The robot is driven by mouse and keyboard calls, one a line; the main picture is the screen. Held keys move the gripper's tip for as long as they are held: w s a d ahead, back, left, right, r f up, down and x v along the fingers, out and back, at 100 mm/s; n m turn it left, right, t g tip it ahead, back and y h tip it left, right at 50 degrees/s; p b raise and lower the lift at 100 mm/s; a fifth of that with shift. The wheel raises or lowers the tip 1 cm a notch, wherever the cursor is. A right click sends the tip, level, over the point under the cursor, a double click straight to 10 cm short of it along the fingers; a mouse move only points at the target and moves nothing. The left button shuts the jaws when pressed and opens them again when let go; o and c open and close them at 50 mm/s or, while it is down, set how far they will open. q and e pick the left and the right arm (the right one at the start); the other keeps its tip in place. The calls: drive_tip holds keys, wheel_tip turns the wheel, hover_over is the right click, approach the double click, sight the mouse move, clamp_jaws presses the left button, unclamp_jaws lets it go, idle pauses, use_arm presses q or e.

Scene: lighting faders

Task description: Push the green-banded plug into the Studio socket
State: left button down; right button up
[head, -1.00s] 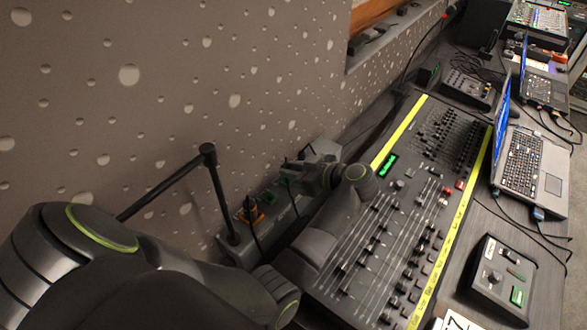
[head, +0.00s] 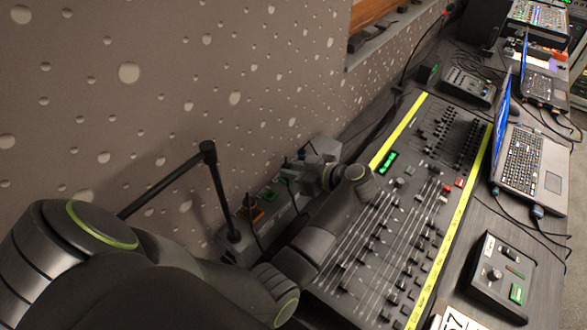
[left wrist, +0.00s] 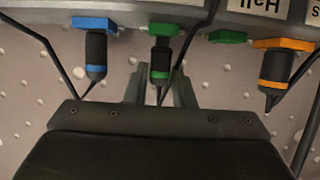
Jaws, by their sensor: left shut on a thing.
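My left gripper (head: 318,178) is at the socket strip (head: 240,252) by the wall. In the left wrist view the gripper (left wrist: 160,80) is shut on the green-banded plug (left wrist: 159,60), a dark plug with a green ring and a cable. The plug lines up with a green socket (left wrist: 164,29), its front end at the socket. I cannot tell how deep it sits. A second green socket (left wrist: 228,37) to its right is empty. The label nearby reads "Hall" upside down; no Studio label is readable. My right gripper is not in view.
A blue-banded plug (left wrist: 96,55) and an orange-banded plug (left wrist: 274,72) sit at sockets on either side, with hanging cables. The fader desk (head: 400,230) lies right of the strip. A laptop (head: 525,165) and a small control box (head: 490,275) stand farther right.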

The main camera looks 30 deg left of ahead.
use_arm(q)
drive_tip(key=shift+s+f, duration=0.1)
drive_tip(key=shift+f, duration=0.7)
idle(1.1)
drive_tip(key=c, duration=1.1)
unclamp_jaws()
drive_tip(key=shift+c, duration=0.2)
drive_tip(key=shift+r, duration=0.1)
wheel_tip(320, 180, up, 10)
